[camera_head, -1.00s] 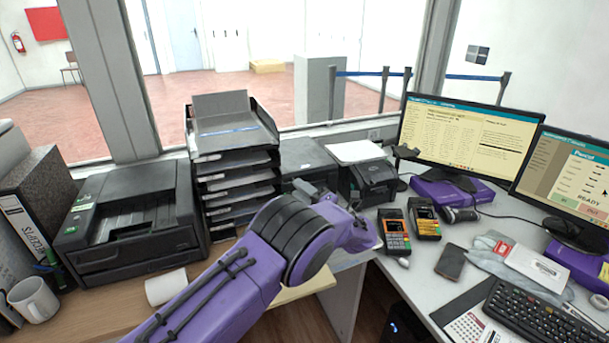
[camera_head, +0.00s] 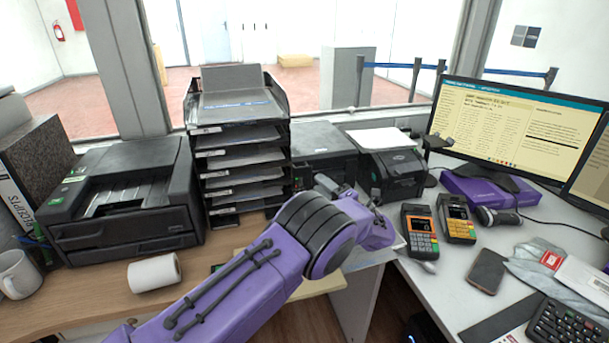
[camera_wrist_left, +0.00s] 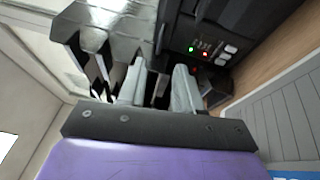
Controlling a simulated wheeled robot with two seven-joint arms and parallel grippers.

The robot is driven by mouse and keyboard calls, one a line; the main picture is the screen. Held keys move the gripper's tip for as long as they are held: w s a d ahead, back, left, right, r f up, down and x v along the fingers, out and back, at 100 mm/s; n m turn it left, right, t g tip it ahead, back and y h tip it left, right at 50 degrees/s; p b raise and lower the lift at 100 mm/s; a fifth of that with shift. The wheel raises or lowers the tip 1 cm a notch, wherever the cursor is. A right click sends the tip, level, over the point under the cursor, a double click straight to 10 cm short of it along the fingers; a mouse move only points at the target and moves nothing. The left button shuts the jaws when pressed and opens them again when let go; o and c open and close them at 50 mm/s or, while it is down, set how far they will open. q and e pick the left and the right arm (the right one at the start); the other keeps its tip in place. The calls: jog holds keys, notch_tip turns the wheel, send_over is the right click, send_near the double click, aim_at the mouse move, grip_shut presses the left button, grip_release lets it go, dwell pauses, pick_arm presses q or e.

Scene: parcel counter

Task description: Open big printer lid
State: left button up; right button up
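A dark box-shaped printer (camera_head: 322,146) stands right of the tray stack, its lid down. A bulky black printer (camera_head: 125,205) with an open-topped paper slot stands at the left; I cannot tell which one the task calls big. My left gripper (camera_head: 326,186) is low in front of the box-shaped printer, its fingers mostly hidden by my purple arm. In the left wrist view, the two pale fingers (camera_wrist_left: 158,88) are parted by a narrow gap, with nothing clearly held. A dark printer front (camera_wrist_left: 222,38) with green and red lights is just beyond them. My right gripper is not in view.
A stack of black paper trays (camera_head: 240,170) stands between the printers. A smaller black label printer (camera_head: 395,178) and two card terminals (camera_head: 420,230) sit to the right. A paper roll (camera_head: 153,273) lies on the wooden counter. Monitors stand at the far right.

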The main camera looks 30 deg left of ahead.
pick_arm(q)
jog(key=p+x, duration=0.1)
jog(key=x, duration=0.7)
jog(key=shift+a+r, duration=0.1)
jog(key=shift+a, duration=0.2)
grip_shut()
dwell(0.8)
